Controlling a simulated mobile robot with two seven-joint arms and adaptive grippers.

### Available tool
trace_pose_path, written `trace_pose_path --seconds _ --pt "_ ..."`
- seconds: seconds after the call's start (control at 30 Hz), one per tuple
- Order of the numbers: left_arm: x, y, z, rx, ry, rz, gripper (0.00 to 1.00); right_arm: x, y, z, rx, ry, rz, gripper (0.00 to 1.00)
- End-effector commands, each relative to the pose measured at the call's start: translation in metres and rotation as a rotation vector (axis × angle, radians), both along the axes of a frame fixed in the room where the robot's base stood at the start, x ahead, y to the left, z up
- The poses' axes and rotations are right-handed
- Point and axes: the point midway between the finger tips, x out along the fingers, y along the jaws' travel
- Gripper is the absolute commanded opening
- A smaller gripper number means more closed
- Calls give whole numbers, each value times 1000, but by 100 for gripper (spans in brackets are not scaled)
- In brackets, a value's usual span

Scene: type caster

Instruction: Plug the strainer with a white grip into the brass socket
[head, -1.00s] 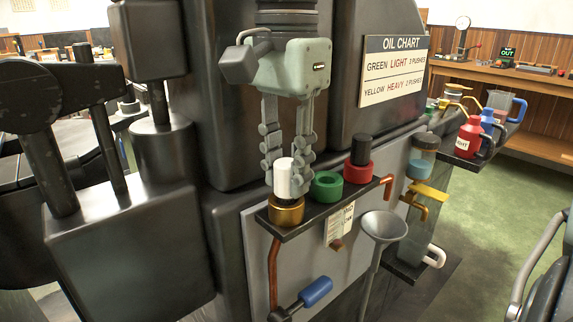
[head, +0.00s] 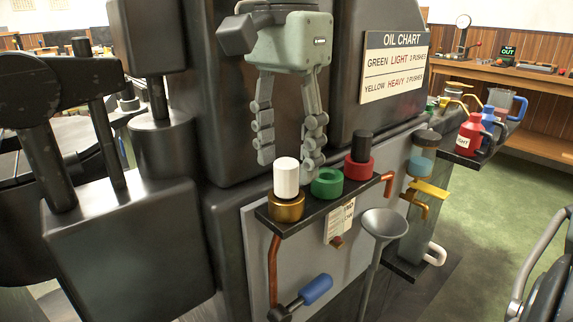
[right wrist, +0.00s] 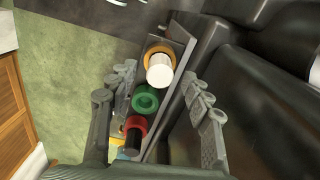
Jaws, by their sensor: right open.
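The strainer's white grip (head: 286,176) stands upright in the brass socket (head: 286,207) at the left end of a dark shelf. In the right wrist view the white grip (right wrist: 160,70) also shows within the brass ring (right wrist: 152,50). How deep the strainer sits is hidden. My right gripper (head: 289,170) is open and empty, above and just behind the grip, with its fingers apart. In the right wrist view its fingers (right wrist: 160,125) straddle the shelf without touching the white grip. My left gripper is not in view.
A green socket (head: 327,183), empty, and a red socket (head: 358,169) holding a black grip (head: 362,146) share the shelf. A grey funnel (head: 383,224) and a blue-handled lever (head: 316,291) are below. The dark machine body stands close behind.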

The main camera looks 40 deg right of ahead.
Motion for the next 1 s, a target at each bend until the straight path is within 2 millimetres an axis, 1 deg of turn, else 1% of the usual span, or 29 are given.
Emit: trace_pose_path --seconds 0.03,0.2,0.3,0.43,0.6,1.0 --pt "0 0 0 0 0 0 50 1 1 12 1 -7 -1 50" --pt "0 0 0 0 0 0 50 1 0 49 1 -5 -2 50" --pt "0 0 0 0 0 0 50 0 1 68 1 -5 0 50" --pt "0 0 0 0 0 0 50 0 0 86 1 -4 -1 50" --pt "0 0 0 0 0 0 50 0 0 95 1 -2 0 50" --pt "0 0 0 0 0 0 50 0 0 96 1 -2 1 50"
